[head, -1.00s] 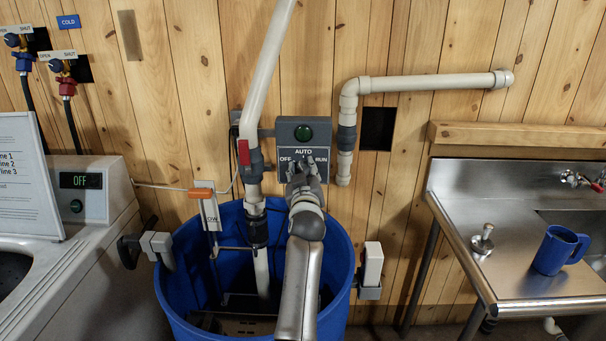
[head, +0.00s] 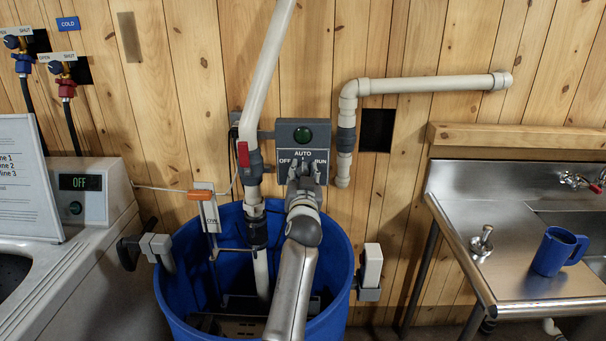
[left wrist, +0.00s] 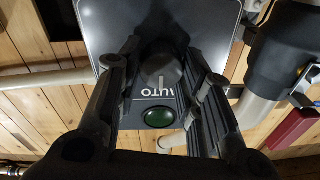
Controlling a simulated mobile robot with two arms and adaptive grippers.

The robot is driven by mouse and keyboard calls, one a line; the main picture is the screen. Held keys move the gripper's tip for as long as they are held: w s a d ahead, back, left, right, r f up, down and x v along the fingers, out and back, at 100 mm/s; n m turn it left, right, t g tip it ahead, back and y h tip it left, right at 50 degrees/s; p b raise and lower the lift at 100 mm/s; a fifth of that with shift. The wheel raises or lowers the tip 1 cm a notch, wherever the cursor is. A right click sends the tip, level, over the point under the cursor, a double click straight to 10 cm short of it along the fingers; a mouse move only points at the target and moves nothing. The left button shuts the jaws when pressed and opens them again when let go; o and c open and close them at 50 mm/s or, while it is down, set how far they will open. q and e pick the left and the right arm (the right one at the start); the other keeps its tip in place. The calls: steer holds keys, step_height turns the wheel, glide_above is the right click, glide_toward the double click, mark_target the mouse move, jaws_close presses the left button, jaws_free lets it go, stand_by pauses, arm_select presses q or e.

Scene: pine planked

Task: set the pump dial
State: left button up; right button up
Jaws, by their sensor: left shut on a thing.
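The grey pump control box (head: 290,130) is on the plank wall, with a green lamp (head: 303,135) above the labels AUTO, OFF and RUN. My left gripper (head: 304,168) is in front of the box's lower part and hides most of the dial in the head view. In the left wrist view the round dark dial (left wrist: 160,66) sits between the two fingers of my left gripper (left wrist: 161,75), which is shut on it. A short pale mark on the dial points toward the AUTO lettering. My right gripper is not in view.
A blue tub (head: 340,270) stands below my arm. A white pipe (head: 268,70) with a red-handled valve (head: 243,155) runs just left of the box. A washer (head: 95,195) is at left; a steel sink counter (head: 490,245) with a blue mug (head: 556,250) is at right.

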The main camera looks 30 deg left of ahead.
mark_target(303, 133)
arm_select(q)
steer(key=shift+r, duration=0.15)
steer(key=o, duration=0.6)
steer(key=shift+c, duration=0.2)
steer(key=o, duration=0.5)
steer(key=shift+w, duration=0.1)
step_height(303, 133, up, 10)
steer(key=shift+f, duration=0.1)
steer(key=shift+f, duration=0.1)
